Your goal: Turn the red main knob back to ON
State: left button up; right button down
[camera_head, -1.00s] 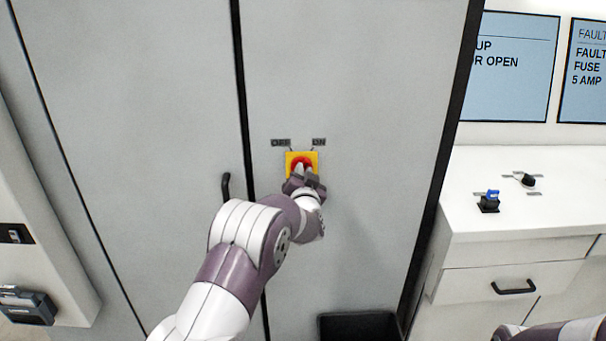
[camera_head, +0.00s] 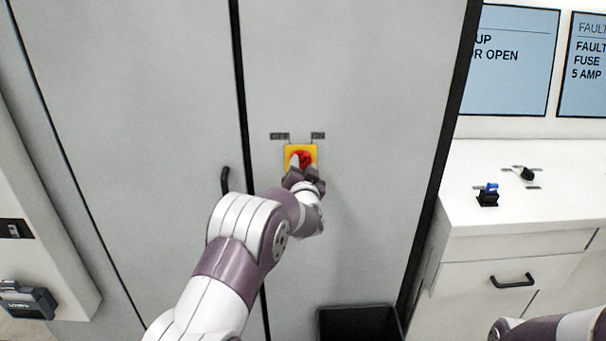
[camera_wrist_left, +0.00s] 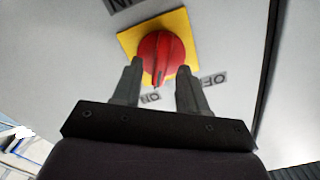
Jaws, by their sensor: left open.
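The red main knob (camera_head: 304,158) sits on a yellow square plate (camera_head: 289,153) on the grey cabinet door. In the left wrist view the knob (camera_wrist_left: 160,55) shows its raised grip running nearly top to bottom. Its lower end points towards the ON label (camera_wrist_left: 150,98), and the OFF label (camera_wrist_left: 212,82) lies to the right. My left gripper (camera_head: 296,170) is at the knob. Its fingers (camera_wrist_left: 160,82) are spread, one at each side of the knob's lower part, and I cannot tell whether they touch it. My right gripper is out of view.
A black door handle (camera_head: 225,181) is left of my left forearm. A dark bin (camera_head: 358,322) stands below. At right, a white counter (camera_head: 540,213) carries a blue-topped switch (camera_head: 488,195) and a black knob (camera_head: 525,174). Part of my right arm shows at bottom right.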

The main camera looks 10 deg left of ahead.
pick_arm(q)
jog(key=b+v, duration=0.4)
jog(key=v, duration=0.8)
jog(key=shift+s, duration=0.25)
jog(key=shift+d, duration=0.1)
